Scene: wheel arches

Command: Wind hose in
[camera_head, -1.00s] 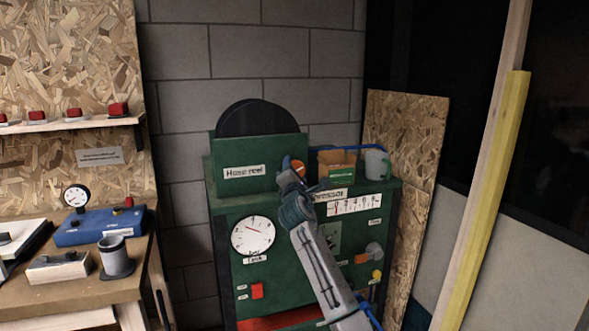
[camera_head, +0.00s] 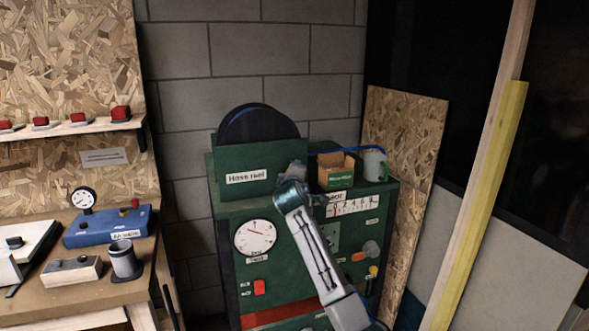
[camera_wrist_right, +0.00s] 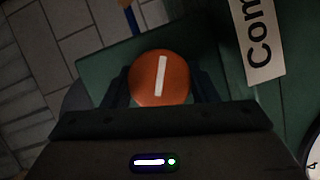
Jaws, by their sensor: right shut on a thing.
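The hose reel's dark round drum (camera_head: 258,124) stands up behind a green panel with a "Hose reel" label (camera_head: 246,176), on top of the green cabinet (camera_head: 222,222). A blue hose (camera_head: 332,151) runs right from beside the drum; blue also shows at the top of the right wrist view (camera_wrist_right: 130,18). My right gripper (camera_head: 296,172) is at the panel's right side. In the right wrist view an orange round knob (camera_wrist_right: 160,80) with a white stripe sits between its fingers, and it is shut on the knob. In the head view the gripper mostly hides the knob. My left gripper is out of view.
An open cardboard box (camera_head: 337,172) and a grey mug (camera_head: 375,166) stand on the cabinet top, close right of my gripper. The cabinet front has a dial (camera_head: 255,237) and knobs. A workbench (camera_head: 75,298) stands left; yellow and pale posts (camera_head: 480,200) stand right.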

